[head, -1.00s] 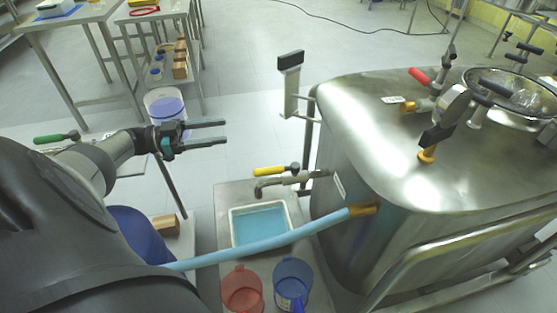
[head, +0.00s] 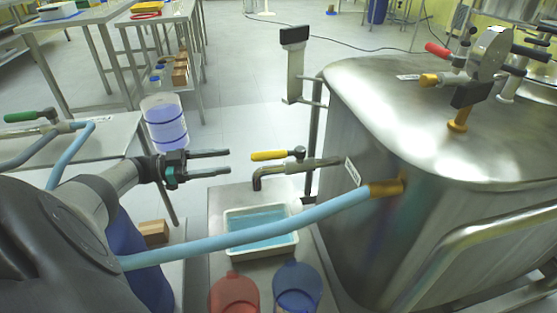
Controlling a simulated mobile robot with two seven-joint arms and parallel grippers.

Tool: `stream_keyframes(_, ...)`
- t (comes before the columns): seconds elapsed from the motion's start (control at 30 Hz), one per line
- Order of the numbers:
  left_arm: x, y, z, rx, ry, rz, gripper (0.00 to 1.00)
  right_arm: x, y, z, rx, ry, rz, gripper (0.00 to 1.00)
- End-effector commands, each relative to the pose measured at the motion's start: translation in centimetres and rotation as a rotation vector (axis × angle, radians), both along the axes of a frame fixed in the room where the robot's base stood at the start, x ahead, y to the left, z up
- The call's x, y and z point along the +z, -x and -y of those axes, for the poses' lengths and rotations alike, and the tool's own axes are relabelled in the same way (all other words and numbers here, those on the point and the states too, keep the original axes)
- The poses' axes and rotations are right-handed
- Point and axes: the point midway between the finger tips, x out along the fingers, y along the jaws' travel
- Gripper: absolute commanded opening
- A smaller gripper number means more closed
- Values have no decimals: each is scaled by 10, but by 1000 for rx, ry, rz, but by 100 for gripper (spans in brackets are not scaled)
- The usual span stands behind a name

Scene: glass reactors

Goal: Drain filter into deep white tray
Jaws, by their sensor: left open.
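The steel filter vessel (head: 350,130) fills the right side of the head view. Its drain tap (head: 300,167) with a yellow lever handle (head: 270,155) sticks out to the left, the spout pointing down. The deep white tray (head: 290,247) stands below the spout and holds blue liquid. A light blue hose (head: 250,236) runs from a brass fitting on the vessel across the front of the tray and hides part of it. My left gripper (head: 228,162) is open and empty, its fingers pointing right, a short way left of the yellow handle. My right gripper is not in view.
A red jug (head: 235,294) and a blue jug (head: 298,287) stand in front of the tray. A clear container with blue-purple liquid (head: 165,125) stands behind my left gripper. A bench with a green-handled valve (head: 30,116) is at the left.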

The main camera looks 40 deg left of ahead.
Motion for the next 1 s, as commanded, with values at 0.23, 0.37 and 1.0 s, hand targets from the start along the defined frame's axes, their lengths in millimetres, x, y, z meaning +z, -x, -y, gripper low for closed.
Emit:
stream_keyframes(0.23,2,-17,15,-3,2,2,61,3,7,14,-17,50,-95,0)
stream_keyframes(0.37,3,-35,31,-4,4,4,61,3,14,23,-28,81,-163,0)
stream_keyframes(1.0,0,-113,96,-2,1,1,61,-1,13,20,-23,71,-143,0)
